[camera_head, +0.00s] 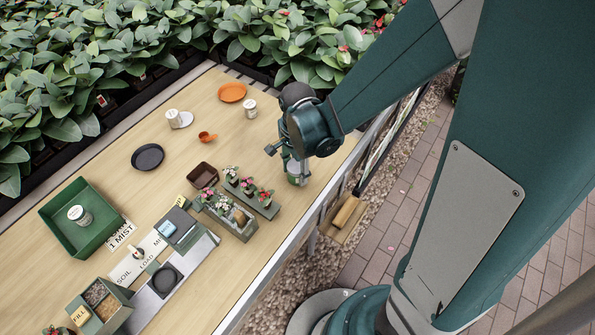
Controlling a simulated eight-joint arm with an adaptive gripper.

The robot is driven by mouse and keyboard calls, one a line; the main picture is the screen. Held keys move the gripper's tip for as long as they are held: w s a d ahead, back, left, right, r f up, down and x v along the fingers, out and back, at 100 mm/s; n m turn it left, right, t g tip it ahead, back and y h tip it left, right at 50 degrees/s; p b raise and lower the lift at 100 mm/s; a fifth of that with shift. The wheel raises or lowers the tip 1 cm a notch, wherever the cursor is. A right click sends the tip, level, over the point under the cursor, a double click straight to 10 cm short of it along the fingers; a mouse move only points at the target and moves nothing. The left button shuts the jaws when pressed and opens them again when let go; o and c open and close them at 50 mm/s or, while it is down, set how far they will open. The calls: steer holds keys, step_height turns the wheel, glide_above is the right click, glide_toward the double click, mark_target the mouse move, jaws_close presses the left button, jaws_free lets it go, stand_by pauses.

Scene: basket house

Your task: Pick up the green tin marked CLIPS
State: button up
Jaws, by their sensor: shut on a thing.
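My gripper (286,152) is over the right part of the wooden table, near its front edge, pointing down. It is shut on a small pale and green tin (297,179), which shows just below the fingers. The gripper hides the tin's upper part, and no lettering on it is legible from here. I cannot tell whether the tin touches the table or is slightly above it.
Flowering plants in grey-green trays (251,198) stand close to the left of the tin. A brown square pot (202,175), an orange scoop (207,137), a dark dish (148,157), white tins (249,108) and a green crate (52,215) are farther off. Clear wood lies behind the gripper.

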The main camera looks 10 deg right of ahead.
mark_target(298, 165)
steer(key=shift+r+p, duration=1.3)
steer(key=shift+r, duration=3.3)
